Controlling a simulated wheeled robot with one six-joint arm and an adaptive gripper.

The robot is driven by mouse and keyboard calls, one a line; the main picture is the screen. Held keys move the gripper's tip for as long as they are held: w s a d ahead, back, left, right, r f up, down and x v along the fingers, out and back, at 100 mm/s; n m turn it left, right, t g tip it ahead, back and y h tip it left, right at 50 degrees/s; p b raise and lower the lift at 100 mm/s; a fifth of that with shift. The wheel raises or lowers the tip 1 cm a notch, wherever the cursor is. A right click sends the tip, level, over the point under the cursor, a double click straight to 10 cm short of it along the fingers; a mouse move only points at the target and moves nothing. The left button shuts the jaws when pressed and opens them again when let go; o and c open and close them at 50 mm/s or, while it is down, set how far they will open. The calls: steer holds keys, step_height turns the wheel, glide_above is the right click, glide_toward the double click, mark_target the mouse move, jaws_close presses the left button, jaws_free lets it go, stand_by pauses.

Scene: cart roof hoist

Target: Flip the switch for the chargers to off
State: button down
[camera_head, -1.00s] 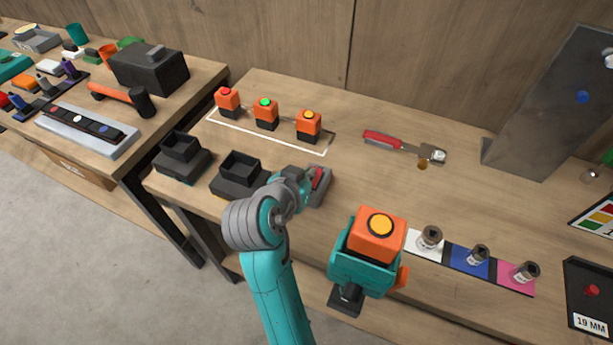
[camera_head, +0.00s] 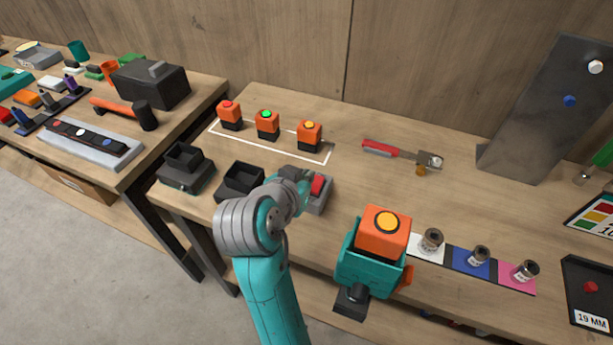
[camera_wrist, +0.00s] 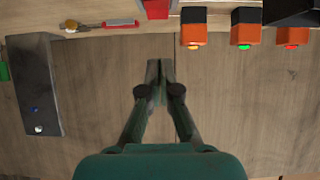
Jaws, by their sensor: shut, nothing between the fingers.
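A small grey switch box (camera_head: 322,203) with a red rocker (camera_head: 317,186) sits on the bench, right of two black charger docks (camera_head: 240,182). My arm's end is beside the box and partly hides it in the head view, so which way the rocker is tipped cannot be told. In the wrist view the red rocker (camera_wrist: 157,9) shows at the top edge, cut off by the frame. My gripper (camera_wrist: 160,68) is shut and empty, its fingertips apart from the rocker in that picture.
Orange blocks with red, green and amber tops (camera_head: 268,124) stand in a white outline behind the docks. A red-handled tool (camera_head: 382,148) lies to the right. A teal holder (camera_head: 360,270) with an orange block is at the front. A grey panel (camera_head: 540,110) stands at the right.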

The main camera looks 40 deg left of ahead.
steer(key=s+d+r, duration=0.1)
steer(key=s, duration=0.5)
steer(key=shift+s+d+r, duration=0.25)
steer(key=shift+s+r, duration=0.1)
steer(key=shift+s, duration=0.05)
